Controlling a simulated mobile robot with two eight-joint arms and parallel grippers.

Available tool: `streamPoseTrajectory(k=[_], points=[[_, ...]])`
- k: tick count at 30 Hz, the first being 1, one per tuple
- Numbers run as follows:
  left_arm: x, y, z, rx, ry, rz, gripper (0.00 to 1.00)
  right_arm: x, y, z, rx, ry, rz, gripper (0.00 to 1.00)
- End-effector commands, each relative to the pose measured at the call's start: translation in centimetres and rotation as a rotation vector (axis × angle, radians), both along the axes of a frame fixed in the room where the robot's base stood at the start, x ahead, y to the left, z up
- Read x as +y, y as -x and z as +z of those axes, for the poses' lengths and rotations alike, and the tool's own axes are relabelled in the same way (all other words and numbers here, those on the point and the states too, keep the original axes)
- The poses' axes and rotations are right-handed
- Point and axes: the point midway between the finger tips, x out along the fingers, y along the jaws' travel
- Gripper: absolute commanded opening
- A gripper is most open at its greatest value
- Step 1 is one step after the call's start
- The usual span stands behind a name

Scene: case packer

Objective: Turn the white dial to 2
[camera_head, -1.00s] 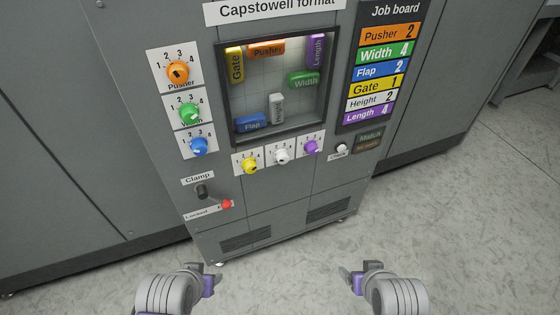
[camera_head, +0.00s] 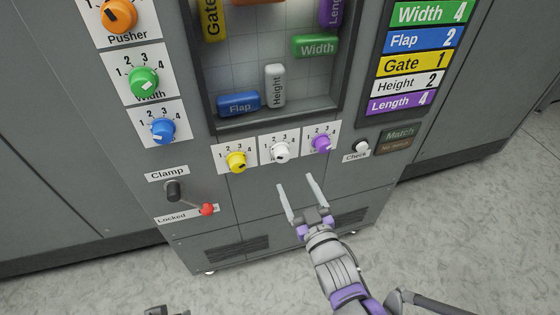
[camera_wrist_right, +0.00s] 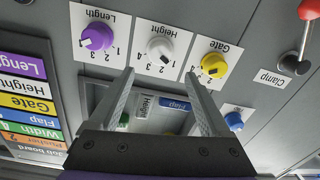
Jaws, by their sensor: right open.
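The white dial (camera_head: 280,151) sits on a white number card between the yellow and purple dials, below the display window. In the right wrist view the white dial (camera_wrist_right: 159,47) appears upside down under the label Height, its dark mark toward the lower side; I cannot tell surely which number it points at. My right gripper (camera_head: 297,182) is open and empty, its fingers pointing up at the panel just below the white dial, apart from it. In the wrist view the fingertips (camera_wrist_right: 159,75) frame the space beside the dial. My left gripper (camera_head: 166,311) barely shows at the bottom edge.
The yellow dial (camera_head: 237,161) and purple dial (camera_head: 321,143) flank the white one closely. The job board (camera_head: 418,62) reads Height 2. A clamp lever with a red knob (camera_head: 207,209) is at lower left, and a Check button (camera_head: 361,147) at right.

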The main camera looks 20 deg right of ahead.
Motion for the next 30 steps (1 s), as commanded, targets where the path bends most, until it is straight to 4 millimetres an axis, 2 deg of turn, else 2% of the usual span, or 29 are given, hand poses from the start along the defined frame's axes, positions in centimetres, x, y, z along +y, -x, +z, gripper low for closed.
streamPoseTrajectory(k=[9, 15, 26, 27, 30], points=[[0.0, -0.1, -1.1, 0.004, 0.000, 0.000, 0.50, 0.4, -6.1, -0.1, 0.002, -0.001, 0.001, 0.81], [0.0, -0.1, -1.5, 0.005, 0.000, 0.000, 0.50, 0.6, -8.5, -0.1, 0.003, 0.001, 0.000, 0.81], [0.0, -0.1, -1.5, 0.005, 0.000, 0.000, 0.50, 0.6, -9.2, 0.0, 0.003, 0.000, 0.000, 0.81], [0.0, -0.1, -1.5, 0.005, 0.000, 0.000, 0.50, 0.6, -9.2, 0.0, 0.003, 0.000, 0.000, 0.79], [0.0, -0.1, -1.5, 0.005, 0.000, 0.000, 0.50, 0.6, -9.2, 0.0, 0.003, 0.000, 0.000, 0.61]])
